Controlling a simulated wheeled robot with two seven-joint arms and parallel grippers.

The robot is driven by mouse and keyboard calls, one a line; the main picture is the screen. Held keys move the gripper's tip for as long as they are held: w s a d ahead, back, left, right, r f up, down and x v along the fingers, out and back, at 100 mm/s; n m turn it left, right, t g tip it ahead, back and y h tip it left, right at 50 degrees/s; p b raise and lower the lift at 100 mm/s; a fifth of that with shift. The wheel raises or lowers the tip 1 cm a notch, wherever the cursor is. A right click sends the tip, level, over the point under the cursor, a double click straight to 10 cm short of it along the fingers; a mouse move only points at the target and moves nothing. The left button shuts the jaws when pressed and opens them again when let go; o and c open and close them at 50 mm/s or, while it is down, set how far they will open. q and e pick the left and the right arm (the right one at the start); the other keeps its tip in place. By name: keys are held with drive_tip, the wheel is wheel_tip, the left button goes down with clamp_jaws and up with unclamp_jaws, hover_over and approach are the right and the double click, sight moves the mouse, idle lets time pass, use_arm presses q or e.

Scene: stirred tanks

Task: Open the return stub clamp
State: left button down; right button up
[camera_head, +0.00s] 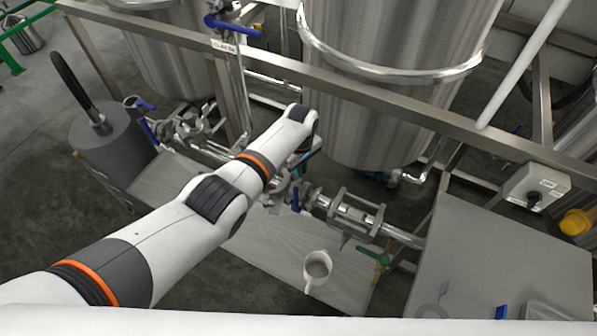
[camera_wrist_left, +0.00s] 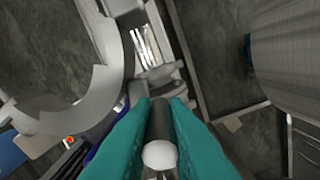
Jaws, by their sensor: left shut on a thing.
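In the left wrist view the teal fingers of my left gripper (camera_wrist_left: 160,118) are closed around a short metal rod or knob (camera_wrist_left: 159,155) with a pale rounded end. I cannot tell for sure that it is the return stub clamp's fastener. A large curved grey metal part (camera_wrist_left: 115,85) is beside the fingers on the left, with pipe fittings beyond it. In the head view my left gripper (camera_head: 302,166) is down at the pipework below the big tank, largely hidden behind my wrist. The clamp cannot be made out there. My right gripper is out of view.
A steel rail (camera_head: 400,105) crosses in front of the large tank (camera_head: 385,60). A blue valve handle (camera_head: 295,199) and a green one (camera_head: 373,257) are on the pipework. A white jug (camera_head: 318,267) stands on the low platform. A steel table (camera_head: 490,262) is at right.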

use_arm(q)
drive_tip(key=shift+w+d+n+b, duration=0.15)
drive_tip(key=shift+w+n+b, duration=0.15)
drive_tip(key=shift+w+n, duration=0.1)
drive_tip(key=shift+r, duration=0.1)
drive_tip(key=shift+w, duration=0.1)
idle(0.3)
drive_tip(key=c, duration=1.4)
unclamp_jaws()
drive_tip(key=shift+c, duration=0.2)
wheel_tip(320, 180, up, 12)
drive_tip(key=shift+p, duration=0.6)
